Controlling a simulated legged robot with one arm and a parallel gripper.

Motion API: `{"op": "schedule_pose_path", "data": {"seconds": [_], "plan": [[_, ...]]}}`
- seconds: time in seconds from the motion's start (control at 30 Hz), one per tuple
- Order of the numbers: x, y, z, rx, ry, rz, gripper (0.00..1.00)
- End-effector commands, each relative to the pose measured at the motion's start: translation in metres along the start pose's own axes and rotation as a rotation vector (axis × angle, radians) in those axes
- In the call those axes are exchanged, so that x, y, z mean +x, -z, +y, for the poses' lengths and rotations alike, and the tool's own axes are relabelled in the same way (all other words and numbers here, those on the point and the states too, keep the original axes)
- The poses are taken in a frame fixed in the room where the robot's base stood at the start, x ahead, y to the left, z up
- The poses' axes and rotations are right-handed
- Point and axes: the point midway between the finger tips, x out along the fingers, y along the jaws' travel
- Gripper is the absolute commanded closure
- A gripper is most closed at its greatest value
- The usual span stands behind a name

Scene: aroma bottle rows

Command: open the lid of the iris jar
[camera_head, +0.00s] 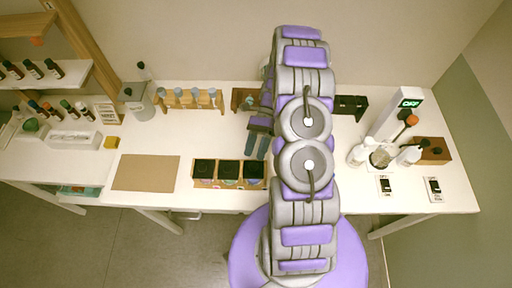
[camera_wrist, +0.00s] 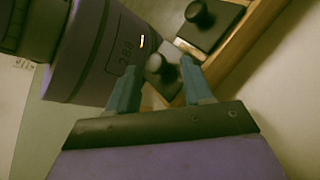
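Several jars share a wooden holder; in the head view three square black lids show, a left one (camera_head: 204,167), a middle one (camera_head: 229,170) and a right one (camera_head: 254,170). Their labels are too small to read, so I cannot tell which is the iris jar. My gripper (camera_head: 256,156) points down just behind the right lid. In the wrist view my gripper (camera_wrist: 159,66) is open, with a black lid's round knob (camera_wrist: 162,71) beyond and between its fingertips. Another knobbed lid (camera_wrist: 205,22) lies up and right. I cannot tell whether the fingers touch the knob.
The wooden holder (camera_head: 217,187) stands at the table's front edge. A brown mat (camera_head: 146,173) lies to its left. Behind is a rack of bottles (camera_head: 191,98). White bottles (camera_head: 358,153) and a scale-like device (camera_head: 398,115) stand at the right. My arm hides part of the table.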

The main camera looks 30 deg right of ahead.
Motion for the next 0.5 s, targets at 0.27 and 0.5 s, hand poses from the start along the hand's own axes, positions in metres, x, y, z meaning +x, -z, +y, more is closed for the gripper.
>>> {"op": "schedule_pose_path", "data": {"seconds": [0.27, 0.5], "plan": [[-0.0008, 0.0004, 0.0007, -0.001, 0.0, -0.001, 0.43], [-0.009, 0.0012, -0.0001, -0.001, 0.002, 0.001, 0.43]]}}
